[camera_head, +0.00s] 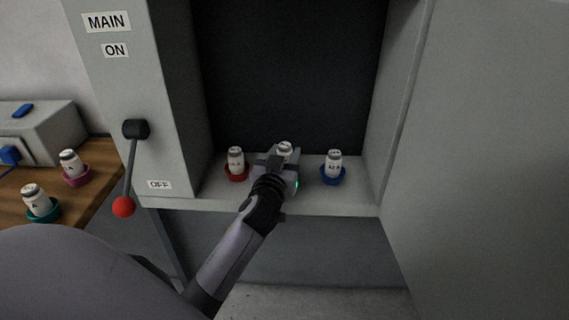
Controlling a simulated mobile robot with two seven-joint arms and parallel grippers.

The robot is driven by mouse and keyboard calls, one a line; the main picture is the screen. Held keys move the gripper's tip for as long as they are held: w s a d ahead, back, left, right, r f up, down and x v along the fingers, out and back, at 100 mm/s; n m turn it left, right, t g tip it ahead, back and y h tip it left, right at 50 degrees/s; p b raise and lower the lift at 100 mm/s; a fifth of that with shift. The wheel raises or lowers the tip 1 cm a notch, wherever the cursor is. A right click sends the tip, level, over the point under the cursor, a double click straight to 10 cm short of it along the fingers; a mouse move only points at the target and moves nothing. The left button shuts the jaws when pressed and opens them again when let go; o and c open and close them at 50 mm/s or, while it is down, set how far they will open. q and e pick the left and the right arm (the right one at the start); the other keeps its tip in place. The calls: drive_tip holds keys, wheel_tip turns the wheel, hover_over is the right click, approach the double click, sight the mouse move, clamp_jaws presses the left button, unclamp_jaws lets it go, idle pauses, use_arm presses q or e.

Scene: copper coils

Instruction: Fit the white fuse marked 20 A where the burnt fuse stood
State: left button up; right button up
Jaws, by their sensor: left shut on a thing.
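My left gripper (282,160) is over the middle of the cabinet shelf, shut on a white fuse (285,147). Only the fuse's top shows above the jaws. Its marking is hidden, and I cannot tell whether it is seated or held just above the shelf. Left of it, a white fuse (236,157) stands upright in a red holder (236,174). Right of it, another white fuse (333,161) stands in a blue holder (333,178). Their markings are too small to read surely. My right gripper is not in view.
A lever with a red knob (123,206) points down, near the OFF label (159,185). On the wooden bench (100,186), white fuses stand in a pink holder (77,177) and a teal holder (44,215). A grey box (52,128) is behind them. Cabinet walls flank the shelf.

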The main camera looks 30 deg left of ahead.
use_arm(q)
drive_tip(key=shift+f, duration=0.55)
drive_tip(key=shift+f+b, duration=0.35)
drive_tip(key=shift+b, duration=0.05)
drive_tip(key=o, duration=1)
drive_tip(key=shift+r, duration=0.1)
drive_tip(key=shift+o, duration=0.2)
